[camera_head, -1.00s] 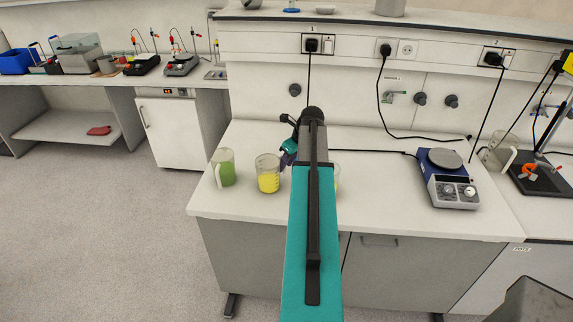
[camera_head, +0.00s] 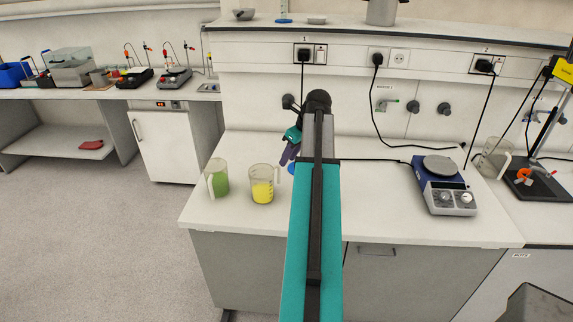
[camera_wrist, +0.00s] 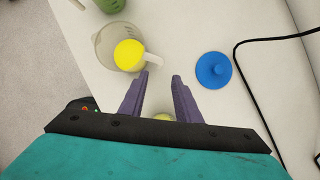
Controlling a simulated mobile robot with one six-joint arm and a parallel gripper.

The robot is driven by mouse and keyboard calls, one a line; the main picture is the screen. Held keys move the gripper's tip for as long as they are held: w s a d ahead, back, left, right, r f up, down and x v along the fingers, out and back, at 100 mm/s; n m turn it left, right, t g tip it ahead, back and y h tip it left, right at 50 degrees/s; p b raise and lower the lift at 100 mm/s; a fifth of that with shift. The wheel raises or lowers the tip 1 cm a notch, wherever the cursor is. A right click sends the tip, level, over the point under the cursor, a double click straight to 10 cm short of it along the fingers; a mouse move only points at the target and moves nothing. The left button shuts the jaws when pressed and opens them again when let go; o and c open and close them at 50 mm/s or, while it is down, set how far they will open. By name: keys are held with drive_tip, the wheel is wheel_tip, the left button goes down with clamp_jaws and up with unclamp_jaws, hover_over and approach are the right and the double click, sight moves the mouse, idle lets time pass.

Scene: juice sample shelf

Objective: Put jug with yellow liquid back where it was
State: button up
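A clear jug with yellow liquid (camera_head: 262,188) stands upright on the white bench, its handle toward the right. It also shows in the wrist view (camera_wrist: 122,52), ahead and left of my fingers. My gripper (camera_wrist: 162,76) is open, with a gap between its purple fingers and nothing gripped. Its left fingertip is close to the jug's handle; whether they touch I cannot tell. In the head view my gripper (camera_head: 287,158) is above and right of the jug. A second yellowish thing (camera_wrist: 162,117) shows low between my fingers, mostly hidden by the gripper body.
A jug with green liquid (camera_head: 217,179) stands left of the yellow one. A blue disc with a knob (camera_wrist: 213,70) lies right of my fingers. A hotplate (camera_head: 442,185) and black cables are farther right. The bench's front edge (camera_head: 250,230) is near the jugs.

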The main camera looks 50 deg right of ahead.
drive_tip(key=shift+v, duration=1.2)
drive_tip(key=shift+s, duration=0.1)
